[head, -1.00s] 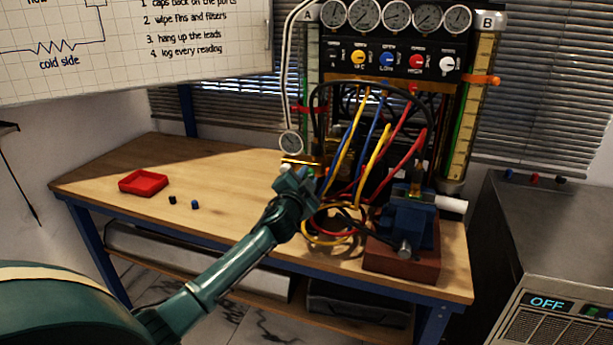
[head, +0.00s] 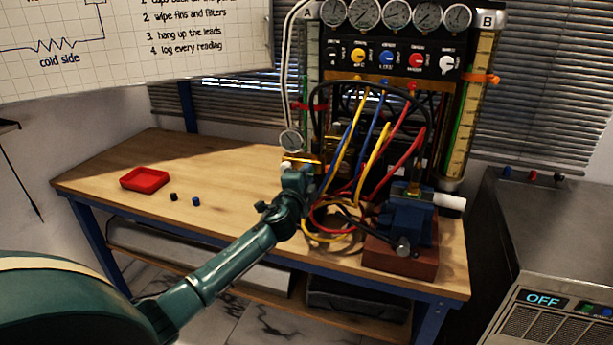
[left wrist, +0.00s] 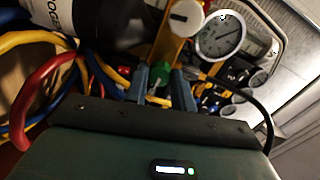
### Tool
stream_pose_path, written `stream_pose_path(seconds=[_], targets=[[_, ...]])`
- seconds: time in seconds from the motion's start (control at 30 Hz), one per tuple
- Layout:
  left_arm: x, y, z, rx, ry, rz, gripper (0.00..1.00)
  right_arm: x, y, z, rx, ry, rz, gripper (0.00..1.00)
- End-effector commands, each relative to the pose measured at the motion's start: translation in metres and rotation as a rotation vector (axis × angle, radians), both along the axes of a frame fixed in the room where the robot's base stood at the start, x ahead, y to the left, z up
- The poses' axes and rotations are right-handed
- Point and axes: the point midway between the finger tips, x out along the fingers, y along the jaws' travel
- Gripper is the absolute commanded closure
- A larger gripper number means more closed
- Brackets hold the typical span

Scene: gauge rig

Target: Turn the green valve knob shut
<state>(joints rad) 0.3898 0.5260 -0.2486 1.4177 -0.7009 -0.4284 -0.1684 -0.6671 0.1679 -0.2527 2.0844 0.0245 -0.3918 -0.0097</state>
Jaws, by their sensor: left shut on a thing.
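The green valve knob (left wrist: 158,76) shows in the left wrist view, between the two fingers of my left gripper (left wrist: 160,88). The fingers are shut on it from both sides. In the head view my left gripper (head: 297,172) is at the left foot of the gauge rig, just below a brass-coloured bar (head: 301,159), and it hides the green knob there. A white knob (left wrist: 186,17) and a round gauge (left wrist: 221,37) are close beyond the fingers in the left wrist view. My right gripper is not in view.
Yellow, blue and red hoses (head: 372,150) hang close to the right of my left gripper. A blue vise (head: 411,222) stands on a red-brown block at the bench's right. A red tray (head: 145,180) and two small caps lie at left. The bench between is clear.

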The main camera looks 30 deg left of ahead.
Motion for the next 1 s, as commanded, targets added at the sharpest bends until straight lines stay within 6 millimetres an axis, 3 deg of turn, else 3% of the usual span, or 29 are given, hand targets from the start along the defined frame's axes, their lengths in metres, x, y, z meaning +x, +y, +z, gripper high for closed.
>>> stream_pose_path(seconds=[0.37,0.4,0.63,1.0], targets=[[0.0001,-0.0003,0.0,0.008,0.001,-0.001,0.98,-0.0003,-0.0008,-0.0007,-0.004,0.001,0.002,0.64],[0.0001,-0.0003,0.0,0.008,0.001,-0.001,0.74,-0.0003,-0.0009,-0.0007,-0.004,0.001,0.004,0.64],[0.0001,-0.0002,0.0,0.006,0.001,-0.001,0.55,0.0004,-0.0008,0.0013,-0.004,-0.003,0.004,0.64],[-0.0053,-0.0015,-0.0005,0.006,0.002,0.0,0.53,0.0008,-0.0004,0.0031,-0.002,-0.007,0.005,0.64]])
